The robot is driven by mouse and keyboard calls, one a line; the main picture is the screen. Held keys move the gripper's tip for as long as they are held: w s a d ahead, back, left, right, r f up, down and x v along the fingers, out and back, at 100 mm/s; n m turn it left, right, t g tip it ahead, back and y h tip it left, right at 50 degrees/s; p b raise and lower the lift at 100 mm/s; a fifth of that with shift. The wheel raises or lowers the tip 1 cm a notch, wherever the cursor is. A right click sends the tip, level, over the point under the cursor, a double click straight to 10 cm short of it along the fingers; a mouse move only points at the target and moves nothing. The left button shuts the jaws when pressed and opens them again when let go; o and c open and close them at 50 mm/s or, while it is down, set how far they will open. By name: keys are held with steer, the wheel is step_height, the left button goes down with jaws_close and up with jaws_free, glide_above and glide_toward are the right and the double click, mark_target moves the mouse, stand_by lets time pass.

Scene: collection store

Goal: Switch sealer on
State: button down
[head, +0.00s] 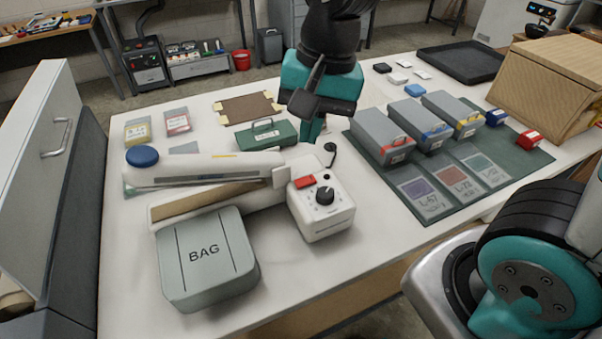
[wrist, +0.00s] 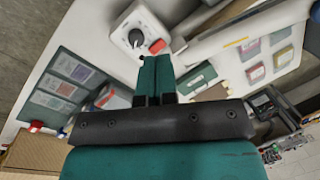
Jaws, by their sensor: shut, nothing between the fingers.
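The sealer (head: 225,170) is a long white bar machine on the white table, with a blue knob (head: 142,157) at its left end. In the wrist view the red switch (wrist: 157,47) and the dial (wrist: 136,38) lie just beyond my fingertips. My gripper (head: 312,130) is shut and empty, behind and above the control box; its teal fingers show in the wrist view (wrist: 156,62). I cannot tell whether the switch is on or off.
A grey BAG box (head: 208,258) stands in front of the sealer. A green case (head: 266,135) sits behind it. Grey boxes with coloured handles (head: 382,135) stand on a green mat (head: 490,178) at right. The table front right of the control box is clear.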

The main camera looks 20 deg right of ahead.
mark_target(301, 182)
steer(key=w+d+f+m+h, duration=0.2)
steer(key=w+f+m, duration=0.2)
steer(key=w+m, duration=0.4)
steer(key=m, duration=0.4)
steer(key=shift+w+d+f, duration=0.25)
steer(key=shift+f, duration=0.05)
steer(key=shift+f, duration=0.1)
step_height(301, 182, down, 14)
steer(key=p, duration=0.2)
steer(key=shift+p, duration=0.3)
